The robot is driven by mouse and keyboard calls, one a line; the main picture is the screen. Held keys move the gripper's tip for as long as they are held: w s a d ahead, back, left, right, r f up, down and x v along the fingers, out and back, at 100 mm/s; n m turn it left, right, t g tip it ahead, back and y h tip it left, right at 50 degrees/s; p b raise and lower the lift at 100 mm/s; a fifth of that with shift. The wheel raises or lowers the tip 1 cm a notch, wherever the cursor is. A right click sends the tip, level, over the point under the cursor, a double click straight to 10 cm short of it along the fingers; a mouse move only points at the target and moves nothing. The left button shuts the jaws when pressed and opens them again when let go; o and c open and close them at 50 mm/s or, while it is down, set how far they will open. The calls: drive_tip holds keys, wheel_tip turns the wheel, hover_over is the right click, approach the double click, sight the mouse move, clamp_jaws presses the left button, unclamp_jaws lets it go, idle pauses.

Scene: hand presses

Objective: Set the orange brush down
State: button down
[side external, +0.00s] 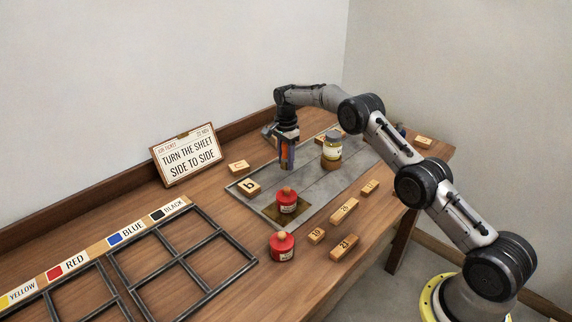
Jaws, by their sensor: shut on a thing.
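My gripper (287,164) points down above the far left part of a grey slab (318,194) on the wooden table. It is shut on a small upright thing with an orange face (284,154), which I take for the orange brush. The fingers hide most of it, and some blue shows beside the orange. I cannot tell whether its lower end touches the slab.
Wooden blocks (344,211) lie around. A sign (188,156) and black-framed racks (181,256) are left.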

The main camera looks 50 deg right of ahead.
drive_tip(key=shift+f, duration=0.85)
drive_tip(key=shift+f, duration=0.15)
drive_tip(key=shift+c, duration=2.3)
unclamp_jaws()
